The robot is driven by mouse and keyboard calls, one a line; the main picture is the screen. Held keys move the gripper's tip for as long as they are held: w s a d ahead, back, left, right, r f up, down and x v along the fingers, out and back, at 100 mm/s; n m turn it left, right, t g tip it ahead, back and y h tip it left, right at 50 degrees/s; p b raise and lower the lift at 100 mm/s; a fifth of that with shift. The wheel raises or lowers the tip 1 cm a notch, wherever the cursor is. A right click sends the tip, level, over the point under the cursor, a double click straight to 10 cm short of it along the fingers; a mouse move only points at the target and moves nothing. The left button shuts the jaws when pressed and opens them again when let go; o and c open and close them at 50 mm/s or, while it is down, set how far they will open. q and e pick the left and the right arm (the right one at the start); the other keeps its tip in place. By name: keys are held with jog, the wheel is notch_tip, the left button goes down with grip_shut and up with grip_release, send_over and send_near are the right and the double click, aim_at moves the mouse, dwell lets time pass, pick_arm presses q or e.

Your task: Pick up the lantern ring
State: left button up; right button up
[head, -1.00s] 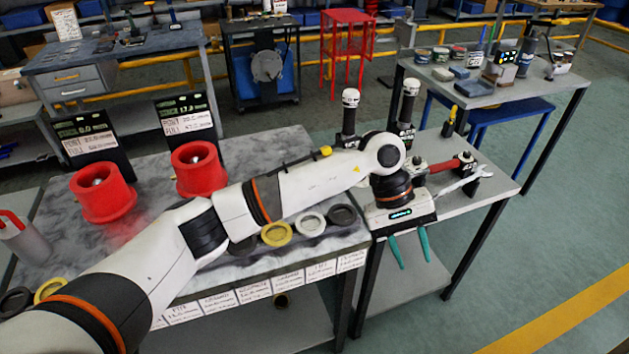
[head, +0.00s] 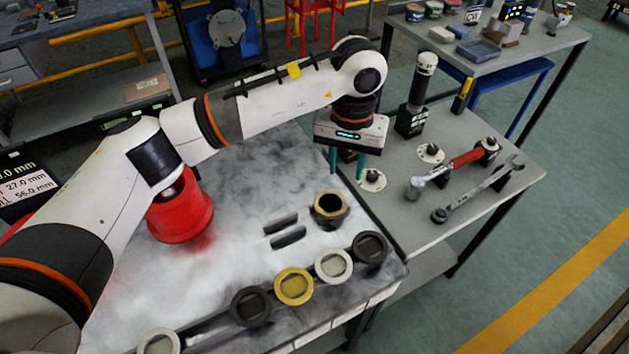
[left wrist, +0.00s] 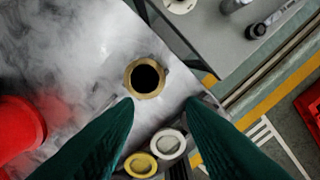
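A brass-coloured ring with a dark bore, which I take to be the lantern ring (head: 318,217), sits on the grey mottled bench top (head: 225,265) near its right edge. In the left wrist view the ring (left wrist: 132,85) lies just ahead of the fingertips, near the middle. My left gripper (head: 347,166) points down with its green fingers apart and empty. In the head view it appears above and slightly beyond the ring, not touching it. In the left wrist view the open fingers (left wrist: 157,105) reach in from the bottom. My right gripper is not in view.
Several flat rings, including a yellow one (head: 294,287) and a white one (head: 333,266), line the bench's front edge. Two dark slots (head: 285,230) lie left of the brass ring. A red cup (head: 181,212) stands further left. The side table (head: 405,205) holds a red-handled tool and a spanner (head: 478,193).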

pick_arm(q)
jog(key=p, duration=0.2)
send_over(342, 207)
notch_tip(342, 207, down, 6)
jog(key=shift+s+r, duration=0.15)
jog(key=shift+r, duration=0.05)
jog(key=shift+f, duration=0.55)
notch_tip(342, 207, down, 4)
jog(key=shift+d+f+p, duration=0.1)
jog(key=shift+f+p, duration=0.1)
jog(key=shift+p, duration=1)
jog(key=shift+w+f, duration=0.2)
jog(key=shift+f, duration=0.1)
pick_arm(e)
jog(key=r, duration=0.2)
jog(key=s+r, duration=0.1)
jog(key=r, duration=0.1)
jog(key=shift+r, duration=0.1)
pick_arm(q)
grip_shut()
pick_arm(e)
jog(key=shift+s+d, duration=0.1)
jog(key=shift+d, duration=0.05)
